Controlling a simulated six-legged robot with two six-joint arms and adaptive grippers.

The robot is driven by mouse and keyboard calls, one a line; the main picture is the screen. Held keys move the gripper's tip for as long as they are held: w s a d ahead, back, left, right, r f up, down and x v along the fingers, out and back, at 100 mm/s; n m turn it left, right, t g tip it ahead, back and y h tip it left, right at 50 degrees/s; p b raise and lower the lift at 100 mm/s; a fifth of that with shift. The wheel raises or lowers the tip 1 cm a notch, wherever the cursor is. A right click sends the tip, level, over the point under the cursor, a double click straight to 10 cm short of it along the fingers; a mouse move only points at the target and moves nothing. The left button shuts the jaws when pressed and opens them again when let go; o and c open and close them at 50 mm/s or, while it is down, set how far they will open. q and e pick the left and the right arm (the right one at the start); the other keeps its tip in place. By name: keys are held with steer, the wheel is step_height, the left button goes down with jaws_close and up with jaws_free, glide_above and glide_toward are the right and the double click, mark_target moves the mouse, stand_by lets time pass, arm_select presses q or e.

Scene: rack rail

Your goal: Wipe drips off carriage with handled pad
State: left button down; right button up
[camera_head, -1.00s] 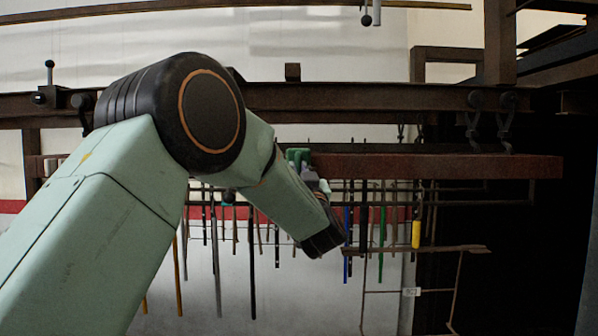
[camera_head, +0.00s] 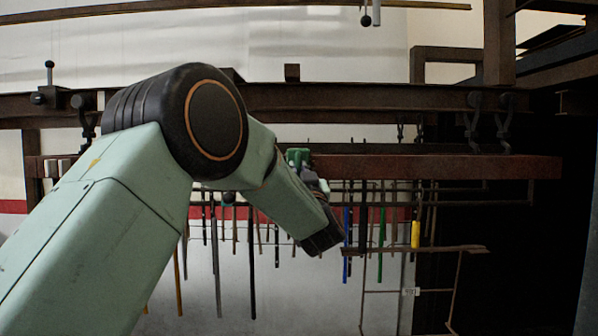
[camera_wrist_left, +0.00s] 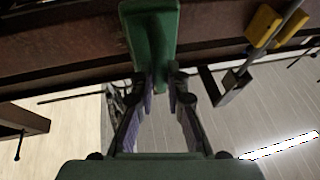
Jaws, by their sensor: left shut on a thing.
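My left arm comes in from the left in the head view and partly hides its own gripper (camera_head: 315,180). In the left wrist view my left gripper (camera_wrist_left: 160,82) is shut on a green handled pad (camera_wrist_left: 152,30). The pad also shows in the head view (camera_head: 298,156), small, at a long reddish-brown beam that looks like the carriage (camera_head: 430,167). The beam fills the upper part of the wrist view (camera_wrist_left: 60,45). I cannot tell whether the pad touches it. No drips can be made out. My right gripper is not in view.
A dark rail (camera_head: 350,97) with hooks runs above the beam. Several thin rods hang below, one with a yellow part (camera_head: 415,235). A thin metal frame (camera_head: 458,285) stands at lower right. Yellow blocks (camera_wrist_left: 262,25) sit right of the pad in the wrist view.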

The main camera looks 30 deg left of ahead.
arm_select(q)
steer(key=shift+w+a, duration=0.2)
steer(key=shift+w, duration=0.2)
steer(key=w+d, duration=0.1)
steer(key=w+d+p, duration=0.1)
steer(key=d, duration=0.1)
steer(key=shift+d, duration=0.25)
stand_by(0.3)
steer(key=shift+a, duration=0.15)
steer(key=shift+s+a, duration=0.5)
steer(key=shift+a, duration=0.35)
steer(key=shift+s+a, duration=0.5)
steer(key=shift+a, duration=0.35)
steer(key=shift+r, duration=0.1)
